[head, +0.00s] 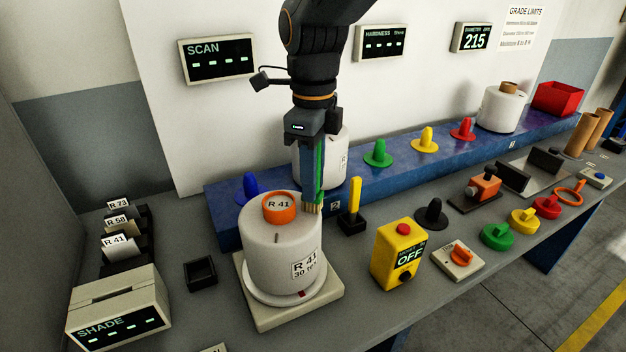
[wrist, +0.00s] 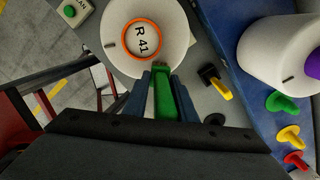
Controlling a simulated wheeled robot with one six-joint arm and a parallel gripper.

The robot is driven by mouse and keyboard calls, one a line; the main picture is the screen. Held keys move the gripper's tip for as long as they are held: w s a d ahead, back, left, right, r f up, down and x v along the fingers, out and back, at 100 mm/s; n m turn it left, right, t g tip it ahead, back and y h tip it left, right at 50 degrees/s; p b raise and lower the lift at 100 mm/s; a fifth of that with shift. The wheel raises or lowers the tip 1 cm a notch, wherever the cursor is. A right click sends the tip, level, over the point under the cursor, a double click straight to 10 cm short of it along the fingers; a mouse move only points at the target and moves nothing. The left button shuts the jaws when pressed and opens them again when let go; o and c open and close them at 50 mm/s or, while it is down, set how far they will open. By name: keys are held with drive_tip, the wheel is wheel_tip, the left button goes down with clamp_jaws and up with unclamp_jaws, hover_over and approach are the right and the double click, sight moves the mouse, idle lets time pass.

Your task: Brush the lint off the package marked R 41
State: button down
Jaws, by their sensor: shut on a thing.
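The package marked R 41 (head: 282,235) is a white yarn bobbin with an orange-rimmed core. It stands upright on a pale square plate (head: 262,319), and its top also shows in the wrist view (wrist: 175,45). A short dark mark (head: 277,238) lies on it; I cannot tell whether it is lint. A red spot (head: 301,294) shows low on its front. My gripper (head: 312,180) is shut on a green brush (wrist: 163,95). Its tan bristles (head: 312,208) point down at the package's right edge; I cannot tell whether they touch.
A yellow-handled tool in a black holder (head: 351,212) and a yellow OFF box (head: 398,254) stand to the right. Behind, a blue ledge (head: 395,170) bears another white bobbin (head: 334,158) and coloured pegs. A small black tray (head: 200,272) and the SHADE unit (head: 118,310) are left.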

drive_tip(key=shift+s, duration=0.1)
drive_tip(key=shift+s+r+p, duration=0.1)
drive_tip(key=shift+s+p, duration=0.25)
drive_tip(key=shift+s, duration=0.65)
drive_tip(key=shift+s+p, duration=0.15)
drive_tip(key=shift+p, duration=0.2)
drive_tip(key=shift+s+d+f+p, duration=0.15)
drive_tip(key=shift+s+p, duration=0.3)
drive_tip(key=shift+s, duration=0.5)
drive_tip(key=shift+w, duration=0.2)
drive_tip(key=shift+w+p, duration=0.3)
drive_tip(key=shift+w, duration=0.65)
drive_tip(key=shift+w, duration=0.15)
drive_tip(key=shift+w+p, duration=0.35)
drive_tip(key=shift+w, duration=0.6)
